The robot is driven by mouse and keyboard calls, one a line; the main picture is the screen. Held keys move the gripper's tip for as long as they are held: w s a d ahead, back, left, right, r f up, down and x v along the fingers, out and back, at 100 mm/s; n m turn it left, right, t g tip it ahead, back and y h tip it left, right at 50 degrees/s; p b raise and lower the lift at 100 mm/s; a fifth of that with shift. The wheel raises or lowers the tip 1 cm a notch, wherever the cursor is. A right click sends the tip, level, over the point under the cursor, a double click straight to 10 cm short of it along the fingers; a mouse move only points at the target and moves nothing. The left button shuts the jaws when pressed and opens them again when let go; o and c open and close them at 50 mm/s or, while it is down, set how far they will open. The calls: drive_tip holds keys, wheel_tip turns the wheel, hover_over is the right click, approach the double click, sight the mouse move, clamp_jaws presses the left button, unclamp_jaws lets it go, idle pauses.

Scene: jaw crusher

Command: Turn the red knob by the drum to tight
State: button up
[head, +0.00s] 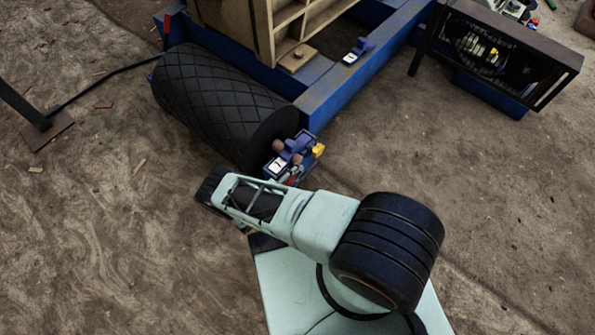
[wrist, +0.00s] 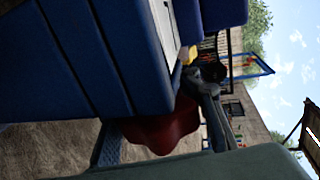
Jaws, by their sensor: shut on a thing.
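The dark drum (head: 205,95) with a diamond-patterned surface lies along the blue frame in the head view. At its near end is a small blue fitting (head: 296,148) with yellow and white parts. A bit of the red knob (head: 293,181) shows there, just beyond my arm. In the wrist view the red knob (wrist: 160,132) sits under a large blue block (wrist: 90,60), between the dark fingers of my gripper (wrist: 162,128). My gripper is shut on the knob. My arm hides the fingers in the head view, and the knob's pointer or marks cannot be made out.
The blue frame (head: 345,85) runs beyond the fitting, with another small blue fitting (head: 358,50) on it. A dark caged unit (head: 500,55) stands at the upper right. A post foot (head: 45,135) and cable are at the left. The dirt floor left of my arm is mostly clear.

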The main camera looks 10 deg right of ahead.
sight(289, 185)
drive_tip(key=shift+s+a, duration=0.15)
drive_tip(key=shift+a, duration=0.05)
drive_tip(key=shift+c, duration=0.4)
drive_tip(key=shift+f+p, duration=0.1)
drive_tip(key=shift+p, duration=0.2)
drive_tip(key=shift+c, duration=0.2)
drive_tip(key=shift+g+y, duration=0.3)
drive_tip(key=shift+y, duration=0.1)
clamp_jaws()
drive_tip(key=g+y+p, duration=0.1)
drive_tip(key=p, duration=0.1)
drive_tip(key=f+g+y+p, duration=0.1)
drive_tip(key=y+p, duration=0.1)
drive_tip(key=s+a+f+g+y+p, duration=0.1)
drive_tip(key=g+y+p, duration=0.1)
drive_tip(key=shift+a, duration=0.1)
drive_tip(key=g+y+p, duration=0.1)
drive_tip(key=p, duration=0.1)
drive_tip(key=a+f+g+y+p, duration=0.1)
drive_tip(key=y+p, duration=0.1)
drive_tip(key=shift+s, duration=0.35)
drive_tip(key=shift+s+a+f+g+y+p, duration=0.2)
drive_tip(key=shift+a+g+y+p, duration=0.1)
drive_tip(key=shift+g+y+p, duration=0.25)
drive_tip(key=shift+s+a+f+g+y+p, duration=0.2)
drive_tip(key=shift+y+p, duration=0.25)
drive_tip(key=shift+y, duration=0.3)
drive_tip(key=shift+a, duration=0.15)
